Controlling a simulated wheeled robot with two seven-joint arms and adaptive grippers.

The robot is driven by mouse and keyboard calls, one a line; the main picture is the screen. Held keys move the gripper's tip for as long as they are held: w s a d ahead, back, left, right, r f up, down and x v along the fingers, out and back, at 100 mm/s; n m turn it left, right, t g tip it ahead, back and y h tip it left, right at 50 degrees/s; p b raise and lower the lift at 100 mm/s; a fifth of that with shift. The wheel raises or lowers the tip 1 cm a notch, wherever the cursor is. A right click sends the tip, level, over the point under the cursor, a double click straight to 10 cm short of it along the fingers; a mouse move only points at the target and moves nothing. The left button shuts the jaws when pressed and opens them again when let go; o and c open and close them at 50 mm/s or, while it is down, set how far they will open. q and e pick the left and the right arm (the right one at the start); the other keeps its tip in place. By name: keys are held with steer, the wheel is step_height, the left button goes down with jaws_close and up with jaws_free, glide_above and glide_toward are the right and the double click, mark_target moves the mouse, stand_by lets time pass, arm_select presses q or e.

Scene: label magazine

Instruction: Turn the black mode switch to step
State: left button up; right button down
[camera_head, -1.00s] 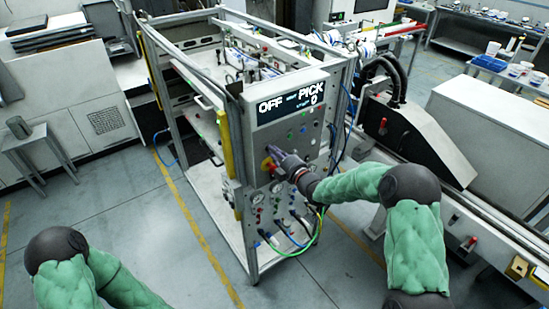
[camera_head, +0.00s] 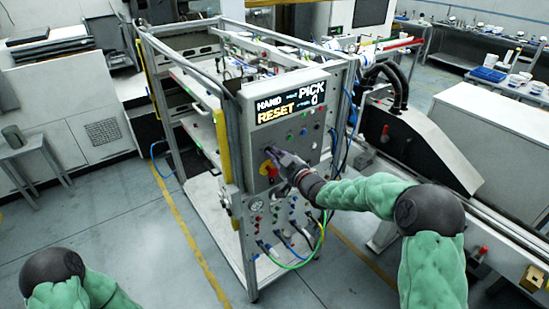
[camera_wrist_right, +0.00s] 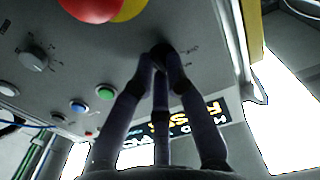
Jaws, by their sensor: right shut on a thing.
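The control panel (camera_head: 285,135) on the machine frame carries a display (camera_head: 290,103) reading HAND, PICK, RESET and 0. My right gripper (camera_head: 274,156) is at the left part of the panel, next to the red and yellow switch (camera_head: 267,169). In the right wrist view, its fingers (camera_wrist_right: 161,62) are shut on the black mode switch (camera_wrist_right: 162,47). The fingers cover most of the switch, so its exact pointing is hard to tell. My left gripper is out of view; only part of the left arm shows.
In the right wrist view, the red and yellow switch (camera_wrist_right: 92,8) is close to the fingers. A grey knob (camera_wrist_right: 34,59), a green button (camera_wrist_right: 105,92) and a blue button (camera_wrist_right: 78,106) are on the same panel. Hoses (camera_head: 300,255) hang below. Open floor (camera_head: 120,225) lies to the left.

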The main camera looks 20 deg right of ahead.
steer(key=shift+f+m, duration=0.2)
steer(key=shift+m, duration=2)
steer(key=c, duration=1.2)
jaws_free()
steer(key=shift+c, duration=0.2)
steer(key=shift+r, duration=0.1)
steer(key=v, duration=1.2)
